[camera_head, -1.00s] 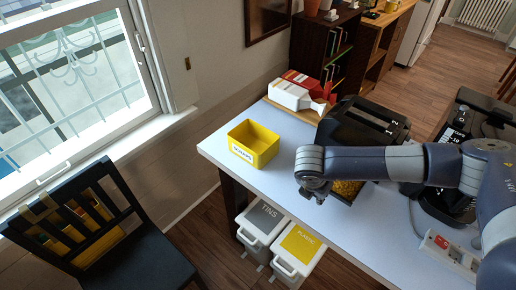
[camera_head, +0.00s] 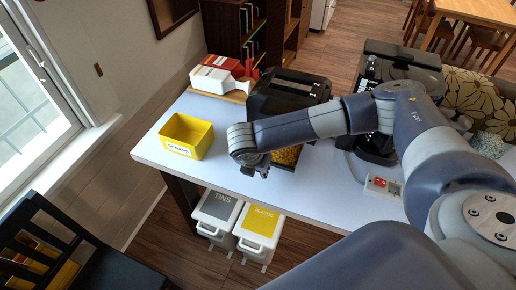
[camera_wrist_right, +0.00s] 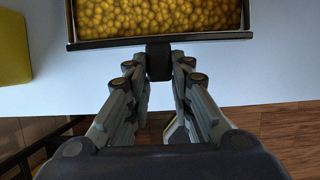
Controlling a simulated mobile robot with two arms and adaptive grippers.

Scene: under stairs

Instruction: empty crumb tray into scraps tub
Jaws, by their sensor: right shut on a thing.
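The crumb tray, dark-rimmed and full of yellow crumbs, shows at the top of the right wrist view (camera_wrist_right: 215,37). In the head view it sticks out at the front of the black toaster (camera_head: 290,93), mostly behind my arm; its crumbs (camera_head: 287,155) show. My right gripper (camera_wrist_right: 158,68) is shut on the tray's dark front handle (camera_wrist_right: 158,57); it also shows in the head view (camera_head: 258,168). The yellow scraps tub (camera_head: 187,137), labelled SCRAPS, stands left of the gripper on the white table. My left gripper is out of view.
The white table (camera_head: 165,158) is clear between tub and tray. A red and white carton (camera_head: 218,76) lies on a board behind the tub. Tins bin (camera_head: 216,213) and a yellow-lidded bin (camera_head: 260,226) stand below the front edge. A power strip (camera_head: 381,186) lies right.

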